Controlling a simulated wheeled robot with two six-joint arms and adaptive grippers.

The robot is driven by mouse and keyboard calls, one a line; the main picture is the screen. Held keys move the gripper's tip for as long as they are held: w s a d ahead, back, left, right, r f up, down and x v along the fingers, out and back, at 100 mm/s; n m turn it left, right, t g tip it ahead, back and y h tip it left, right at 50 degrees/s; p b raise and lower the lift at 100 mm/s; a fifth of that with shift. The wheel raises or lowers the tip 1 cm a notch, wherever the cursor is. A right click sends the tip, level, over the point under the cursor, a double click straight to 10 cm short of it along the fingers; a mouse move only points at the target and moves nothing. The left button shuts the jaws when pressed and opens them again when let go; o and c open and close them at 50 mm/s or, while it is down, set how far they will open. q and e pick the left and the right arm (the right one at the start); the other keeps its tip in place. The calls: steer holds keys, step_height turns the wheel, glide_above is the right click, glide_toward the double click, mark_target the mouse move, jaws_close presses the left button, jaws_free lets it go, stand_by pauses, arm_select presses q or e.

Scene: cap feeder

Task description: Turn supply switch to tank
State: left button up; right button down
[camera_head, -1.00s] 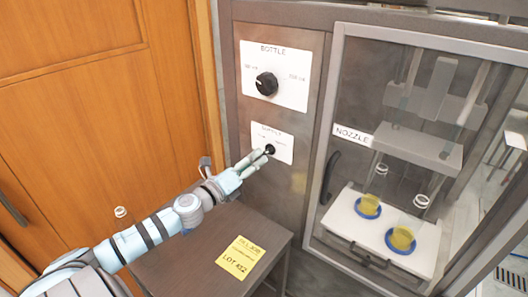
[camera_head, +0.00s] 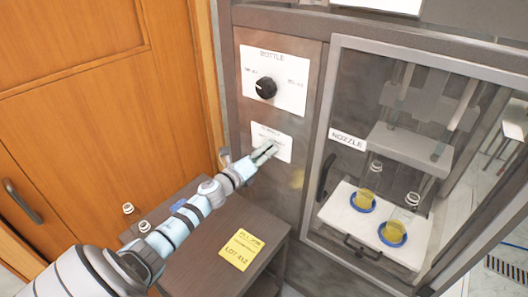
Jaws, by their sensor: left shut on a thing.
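The white supply plate (camera_head: 284,141) is on the grey machine front, below the bottle plate. Its printing is too small to read surely. My left gripper (camera_head: 266,151) reaches up to it from the lower left, with its fingers closed at the plate's middle. The black supply switch is hidden behind the fingers, so its pointing direction cannot be told. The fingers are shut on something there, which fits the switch. My right gripper is not in view.
The bottle plate (camera_head: 289,82) carries a black knob (camera_head: 266,88). A framed glass door with a dark handle (camera_head: 324,176) is at right, with two bottles of yellow liquid (camera_head: 393,233) inside. A dark side table (camera_head: 195,262) holds a yellow note (camera_head: 241,250) and small bottles (camera_head: 128,209).

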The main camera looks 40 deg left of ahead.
arm_select(q)
steer(key=shift+n, duration=0.5)
steer(key=n+p, duration=0.1)
steer(key=n, duration=0.3)
steer(key=n+p, duration=0.1)
steer(key=n, duration=0.3)
steer(key=n+p, duration=0.2)
steer(key=n, duration=0.2)
steer(key=shift+f+n, duration=0.25)
steer(key=shift+n, duration=0.15)
steer(key=n+p, duration=0.1)
steer(key=n, duration=0.3)
steer(key=shift+f, duration=0.15)
steer(key=o, duration=1.2)
steer(key=shift+c, duration=0.2)
